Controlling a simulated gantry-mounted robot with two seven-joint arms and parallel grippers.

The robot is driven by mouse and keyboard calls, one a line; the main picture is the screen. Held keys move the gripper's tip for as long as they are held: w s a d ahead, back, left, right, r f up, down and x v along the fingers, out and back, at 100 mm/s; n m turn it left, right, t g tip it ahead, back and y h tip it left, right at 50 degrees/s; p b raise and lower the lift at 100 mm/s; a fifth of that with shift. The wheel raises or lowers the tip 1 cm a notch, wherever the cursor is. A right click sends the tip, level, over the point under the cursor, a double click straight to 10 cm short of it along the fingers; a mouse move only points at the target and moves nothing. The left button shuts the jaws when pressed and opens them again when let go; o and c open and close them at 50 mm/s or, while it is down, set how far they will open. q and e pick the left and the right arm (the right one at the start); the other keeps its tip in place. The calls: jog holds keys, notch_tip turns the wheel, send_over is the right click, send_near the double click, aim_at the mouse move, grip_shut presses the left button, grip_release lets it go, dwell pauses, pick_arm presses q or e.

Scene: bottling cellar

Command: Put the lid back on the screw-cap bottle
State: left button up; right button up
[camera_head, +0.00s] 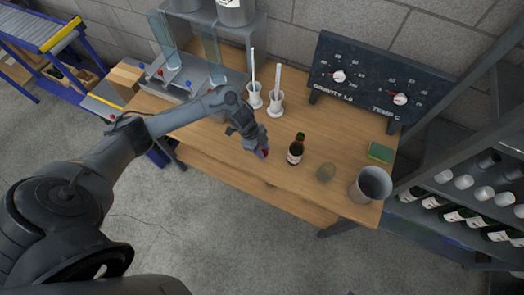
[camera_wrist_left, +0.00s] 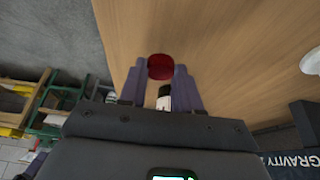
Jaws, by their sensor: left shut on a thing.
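The dark bottle (camera_head: 296,151) with a pale label stands upright on the wooden table (camera_head: 225,150), right of my left gripper. My left gripper (camera_head: 261,152) is low over the table near its front edge, apart from the bottle. Its two fingers are shut on a red round lid, which shows clearly at the fingertips in the left wrist view (camera_wrist_left: 160,66). A small dark and white thing (camera_wrist_left: 164,98) shows between the fingers there; I cannot tell what it is. My right gripper is out of view.
Two white cylinders with rods (camera_head: 274,100) stand behind. A gauge board (camera_head: 375,86) is at the back right. A bottle rack (camera_head: 460,195) stands beyond the right edge.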

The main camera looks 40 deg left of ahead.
pick_arm(q)
notch_tip(320, 180, up, 15)
jog(key=p, duration=0.2)
jog(key=shift+r, duration=0.2)
